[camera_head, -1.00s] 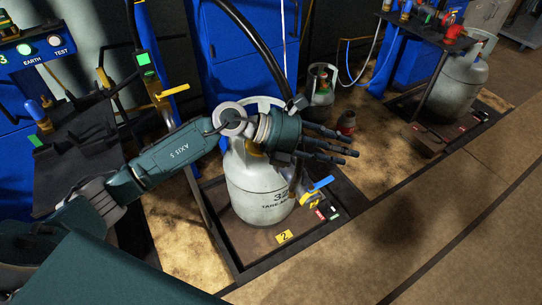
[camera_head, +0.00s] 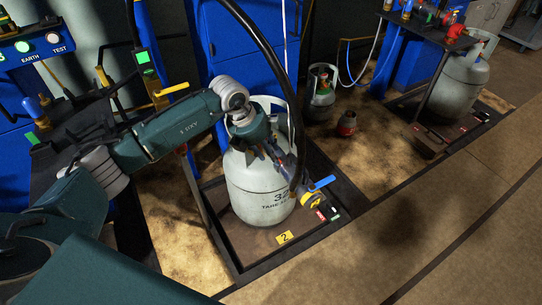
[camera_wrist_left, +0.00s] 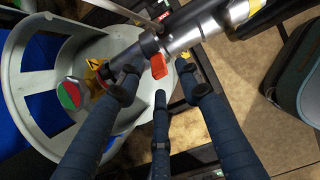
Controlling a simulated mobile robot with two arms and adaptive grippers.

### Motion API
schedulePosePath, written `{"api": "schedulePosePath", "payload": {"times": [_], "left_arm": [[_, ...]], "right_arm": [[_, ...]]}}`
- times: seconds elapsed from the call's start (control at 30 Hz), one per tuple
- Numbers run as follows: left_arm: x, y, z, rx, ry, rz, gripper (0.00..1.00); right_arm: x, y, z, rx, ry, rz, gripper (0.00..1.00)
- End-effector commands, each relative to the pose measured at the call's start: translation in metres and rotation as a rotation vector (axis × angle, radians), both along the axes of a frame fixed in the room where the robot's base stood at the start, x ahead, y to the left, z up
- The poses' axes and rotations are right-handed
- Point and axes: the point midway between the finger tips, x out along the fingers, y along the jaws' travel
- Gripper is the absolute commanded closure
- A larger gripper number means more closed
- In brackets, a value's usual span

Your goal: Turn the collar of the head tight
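A pale grey gas cylinder (camera_head: 258,195) stands upright on a dark-framed scale (camera_head: 222,248). Its round shroud (camera_wrist_left: 25,75) fills the left of the left wrist view. The filling head (camera_wrist_left: 205,25) is a silver body with a red lever (camera_wrist_left: 157,64), and its dark end reaches over the shroud opening. My left gripper (camera_head: 284,160) points down beside the cylinder's top right. In the wrist view its fingers (camera_wrist_left: 158,80) are spread, with tips close to the dark front of the head. Contact is unclear, and the collar is partly hidden. My right gripper is not in view.
A black hose (camera_head: 272,55) hangs down in front of the blue cabinet (camera_head: 235,40). A yellow-and-blue part (camera_head: 316,190) sits at the cylinder's right. The floor at right is clear.

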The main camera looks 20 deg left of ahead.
Motion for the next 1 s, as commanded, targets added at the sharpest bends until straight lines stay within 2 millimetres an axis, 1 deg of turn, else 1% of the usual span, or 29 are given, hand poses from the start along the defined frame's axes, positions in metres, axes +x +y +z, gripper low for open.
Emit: {"api": "schedulePosePath", "payload": {"times": [0.03, 0.13, 0.47, 0.5, 0.63, 0.67, 0.93, 0.97, 1.0], "left_arm": [[0.002, -0.002, -0.006, -0.001, 0.001, 0.001, 0.65], [0.004, -0.003, -0.012, -0.001, 0.001, 0.001, 0.65], [0.005, -0.004, -0.014, -0.001, -0.001, 0.0, 0.65], [0.005, -0.004, -0.014, -0.001, -0.001, 0.0, 0.73], [0.005, -0.004, -0.014, 0.0, 0.0, 0.001, 0.99], [0.005, -0.004, -0.014, 0.0, 0.0, 0.001, 1.0], [0.006, -0.005, -0.013, 0.009, 0.014, 0.001, 1.0], [0.007, -0.005, -0.012, 0.016, 0.022, 0.001, 1.0], [0.009, -0.007, -0.01, 0.027, 0.038, -0.001, 1.0]], "right_arm": [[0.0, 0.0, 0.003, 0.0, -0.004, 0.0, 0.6], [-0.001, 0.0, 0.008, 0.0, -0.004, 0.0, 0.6], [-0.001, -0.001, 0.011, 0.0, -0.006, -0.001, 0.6], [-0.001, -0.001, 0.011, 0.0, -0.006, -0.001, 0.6], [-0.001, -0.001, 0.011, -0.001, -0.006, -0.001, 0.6], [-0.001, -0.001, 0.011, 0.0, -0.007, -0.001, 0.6], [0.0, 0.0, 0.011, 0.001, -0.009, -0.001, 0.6], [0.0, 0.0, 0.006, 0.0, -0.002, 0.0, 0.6], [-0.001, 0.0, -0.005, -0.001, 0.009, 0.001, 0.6]]}}
